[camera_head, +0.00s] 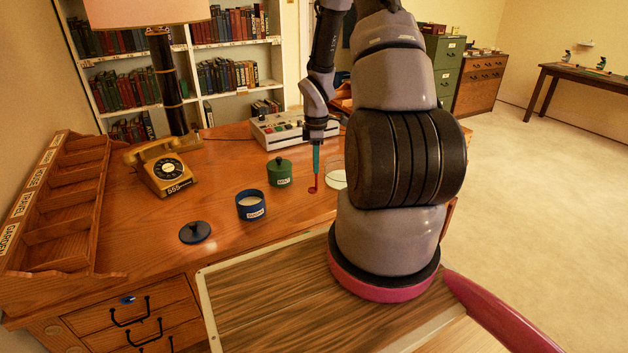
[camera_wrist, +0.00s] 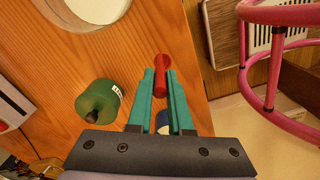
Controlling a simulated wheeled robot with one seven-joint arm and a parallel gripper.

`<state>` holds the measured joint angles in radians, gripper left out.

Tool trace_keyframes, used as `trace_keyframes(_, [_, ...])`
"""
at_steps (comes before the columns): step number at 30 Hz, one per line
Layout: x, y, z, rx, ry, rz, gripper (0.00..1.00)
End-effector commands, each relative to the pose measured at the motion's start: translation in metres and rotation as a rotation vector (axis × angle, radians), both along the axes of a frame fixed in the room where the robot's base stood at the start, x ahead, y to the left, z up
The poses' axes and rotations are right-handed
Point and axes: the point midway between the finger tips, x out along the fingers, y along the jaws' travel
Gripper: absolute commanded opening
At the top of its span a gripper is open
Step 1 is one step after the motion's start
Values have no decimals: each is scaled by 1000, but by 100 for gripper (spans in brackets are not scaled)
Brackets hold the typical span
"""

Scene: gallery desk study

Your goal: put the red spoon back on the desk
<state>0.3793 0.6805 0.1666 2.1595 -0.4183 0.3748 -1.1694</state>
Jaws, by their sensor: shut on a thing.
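The red spoon (camera_head: 313,188) hangs below my gripper (camera_head: 316,165) over the wooden desk (camera_head: 160,225), with its bowl low. I cannot tell whether the bowl touches the desk. In the wrist view the spoon (camera_wrist: 162,76) shows between the tips of the teal fingers of my gripper (camera_wrist: 162,88), which are shut on it. Part of its handle is hidden by the fingers.
A green lidded jar (camera_head: 279,172) and an open blue jar (camera_head: 251,205) stand left of the spoon. A blue lid (camera_head: 195,232) lies nearer the front. A pale dish (camera_head: 336,179) is just right of the spoon. A yellow telephone (camera_head: 164,168) and wooden sorter (camera_head: 60,205) stand farther left.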

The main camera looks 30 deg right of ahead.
Motion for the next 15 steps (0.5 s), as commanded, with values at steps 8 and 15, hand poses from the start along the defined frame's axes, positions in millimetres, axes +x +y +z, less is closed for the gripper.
trace_keyframes(8, [0, 0, -31, 0, 2, 1, 0])
trace_keyframes(15, [1, 0, -45, 0, -1, 0, 0])
